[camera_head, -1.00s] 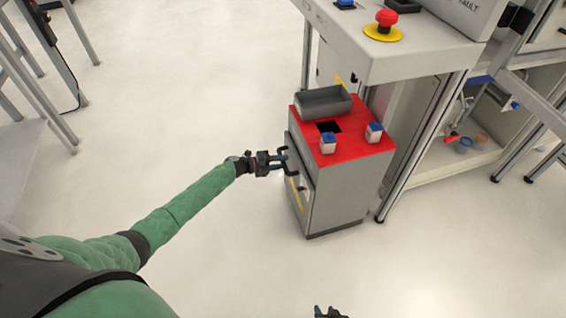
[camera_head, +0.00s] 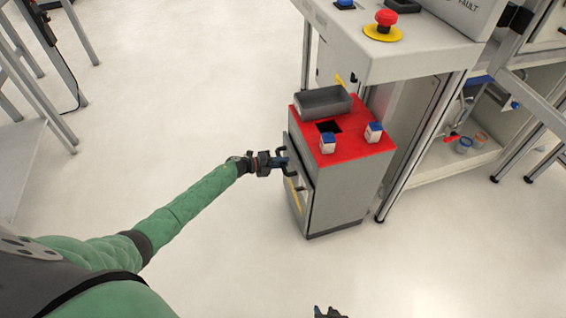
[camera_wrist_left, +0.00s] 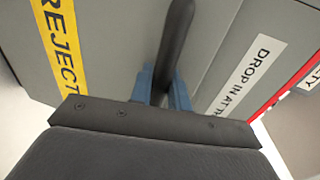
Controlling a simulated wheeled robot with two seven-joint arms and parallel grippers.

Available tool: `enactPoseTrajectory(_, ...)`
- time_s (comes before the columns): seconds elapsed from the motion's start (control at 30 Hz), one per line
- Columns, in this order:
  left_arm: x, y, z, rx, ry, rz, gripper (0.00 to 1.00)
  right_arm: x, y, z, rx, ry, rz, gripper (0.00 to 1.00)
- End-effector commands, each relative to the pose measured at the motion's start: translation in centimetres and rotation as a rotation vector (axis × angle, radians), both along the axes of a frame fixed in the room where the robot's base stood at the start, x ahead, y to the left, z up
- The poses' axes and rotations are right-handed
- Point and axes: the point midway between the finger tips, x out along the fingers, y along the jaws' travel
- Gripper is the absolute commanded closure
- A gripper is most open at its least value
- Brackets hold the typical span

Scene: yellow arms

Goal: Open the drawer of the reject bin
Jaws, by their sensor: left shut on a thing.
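The reject bin (camera_head: 338,200) is a grey cabinet with a red top, standing on the floor at centre right of the head view. Its drawer front (camera_head: 296,190) faces left and bears a yellow label, which reads REJECT in the left wrist view (camera_wrist_left: 62,50). My left gripper (camera_head: 282,162) is at the drawer front, shut on the dark bar handle (camera_wrist_left: 176,38); its blue fingers lie either side of the bar in the wrist view. A small part of my right gripper (camera_head: 328,312) shows at the bottom edge; its jaws cannot be made out.
On the red top (camera_head: 357,151) are a grey tray (camera_head: 323,102), a dark square opening and two small white blocks with blue tops. A workbench (camera_head: 400,50) with a red emergency button stands behind. The floor left of the bin is clear.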

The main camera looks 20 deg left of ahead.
Motion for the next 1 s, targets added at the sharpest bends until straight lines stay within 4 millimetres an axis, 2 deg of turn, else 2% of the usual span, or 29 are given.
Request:
enactPoseTrajectory(0.27,-2.8,4.2,-0.1,0.004,0.003,0.001,1.00,0.0,-0.1,0.2,-0.002,0.001,0.000,0.64)
enactPoseTrajectory(0.7,-8.9,13.2,-0.2,0.004,0.003,0.001,1.00,0.2,-0.1,0.1,0.000,-0.001,0.001,0.64)
enactPoseTrajectory(1.0,-11.4,16.9,-0.1,0.003,0.003,0.002,1.00,0.2,0.0,-0.1,0.000,-0.002,0.000,0.64)
